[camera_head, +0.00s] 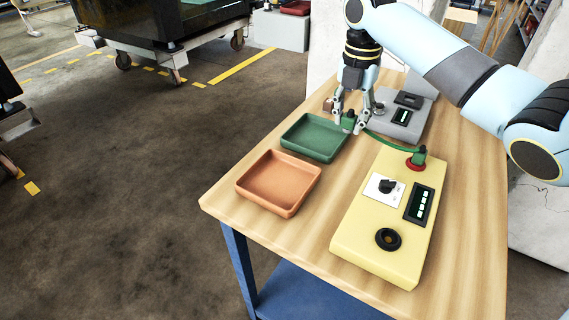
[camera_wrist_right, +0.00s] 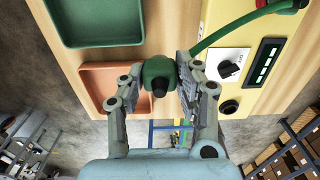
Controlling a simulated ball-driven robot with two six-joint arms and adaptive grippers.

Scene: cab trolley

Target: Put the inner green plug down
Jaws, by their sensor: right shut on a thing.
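My right gripper (camera_head: 347,124) is shut on a green plug (camera_head: 348,115), which it holds above the table near the right rim of the green tray (camera_head: 295,143). In the wrist view the plug (camera_wrist_right: 158,70) sits between the two fingers of my right gripper (camera_wrist_right: 160,82). A green cable (camera_head: 385,144) runs from the held plug towards a second green plug (camera_head: 420,152), which stands at the red socket (camera_head: 414,164) on the yellow box (camera_head: 365,222). My left gripper is not in view.
An orange tray (camera_head: 256,180) lies in front of the green tray. The yellow box also carries a white-plated switch (camera_head: 385,187), a display (camera_head: 419,204) and a black round socket (camera_head: 388,239). A grey box (camera_head: 410,128) stands behind. Bare wooden table (camera_head: 316,217) shows between the orange tray and yellow box.

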